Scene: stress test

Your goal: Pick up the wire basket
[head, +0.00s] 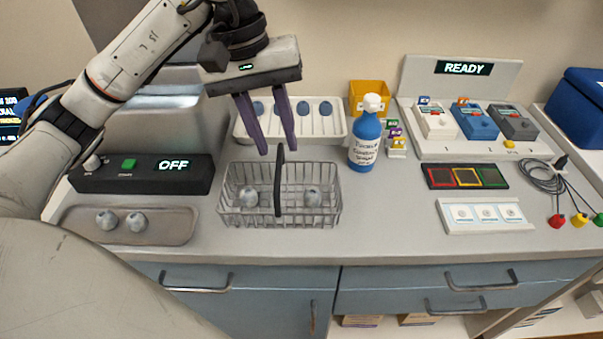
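The wire basket (240,214) stands on the grey counter in the middle of the head view. It holds two round grey-blue items, and its dark handle (279,180) stands upright. My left gripper (277,151) is above the basket, pointing down. Its two purple fingers are apart with the top of the handle near their tips. I cannot tell whether the handle lies between the fingers or beyond them. The fingers do not look closed on it. My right gripper is not in view; a pale arm link at the lower left hides part of the counter.
A blue spray bottle (365,143) stands right of the basket. A white rack (327,128) with blue items is behind it. A metal tray (170,227) and a black OFF panel (180,174) lie to the left. The counter right of the basket (385,220) is clear.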

